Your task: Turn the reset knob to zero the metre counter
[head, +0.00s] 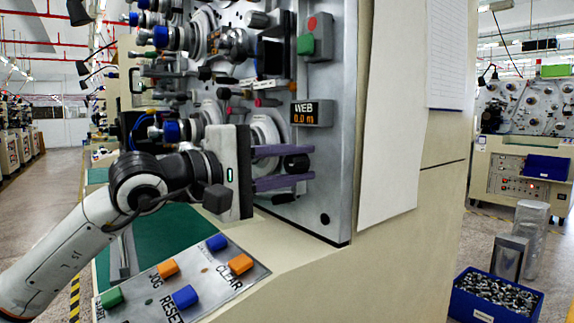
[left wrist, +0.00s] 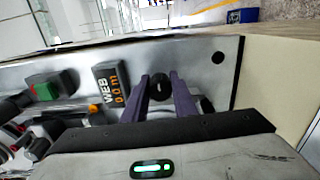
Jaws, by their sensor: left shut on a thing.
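The metre counter (head: 311,113) is a small grey box on the machine's upright panel, labelled WEB; its orange display reads 0.0 m. It also shows in the left wrist view (left wrist: 112,88). The black round reset knob (head: 296,163) is on the panel below the counter, and in the left wrist view (left wrist: 160,83) it sits between the purple fingers. My left gripper (head: 309,167) is shut on the knob, one finger above it and one below. The fingers partly hide the knob's sides. My right gripper is not in view.
A control plate (head: 206,258) with several coloured buttons, one labelled RESET, lies below my left arm. A green and red button box (head: 315,38) sits above the counter. Spindles and rollers crowd the panel to the left. A blue bin (head: 490,296) stands on the floor at right.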

